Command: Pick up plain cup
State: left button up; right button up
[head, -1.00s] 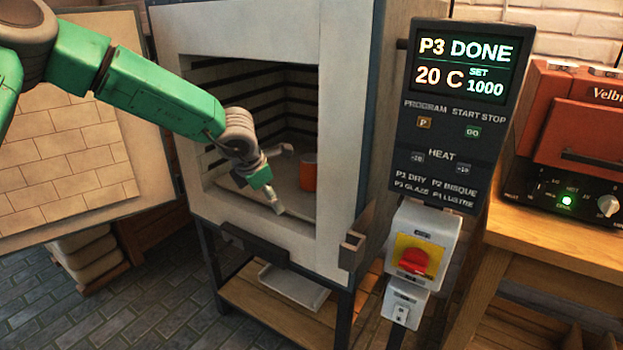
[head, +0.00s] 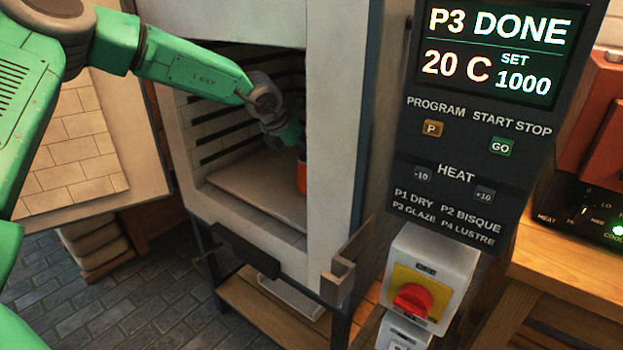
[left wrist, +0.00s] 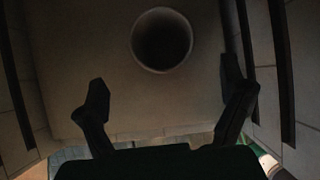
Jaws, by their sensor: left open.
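An orange cup (head: 301,178) stands upright on the kiln shelf (head: 235,180), at the right side of the opening. The front wall of the kiln hides its right part. My left gripper (head: 297,145) is inside the kiln above and beside the cup, its fingers mostly hidden in the head view. In the left wrist view the cup (left wrist: 161,40) shows as a dark round rim on the shelf. There my left gripper (left wrist: 166,92) is open and empty, its two fingers wide apart, and the cup lies beyond the fingertips. My right gripper is not in view.
The kiln's side walls with dark grooves (left wrist: 281,70) are close on both sides of my gripper. The kiln's front frame (head: 334,150) edges the opening. A control panel (head: 480,120) reading "P3 DONE" and a red switch (head: 412,300) stand to the right.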

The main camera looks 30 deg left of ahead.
pick_arm(q)
jog(key=x, duration=0.3)
jog(key=b+x, duration=0.1)
jog(key=x, duration=0.3)
jog(key=shift+w+d, duration=0.15)
jog(key=shift+w, duration=0.3)
jog(key=shift+r, duration=0.15)
jog(key=shift+d, duration=0.1)
jog(key=c, duration=1.5)
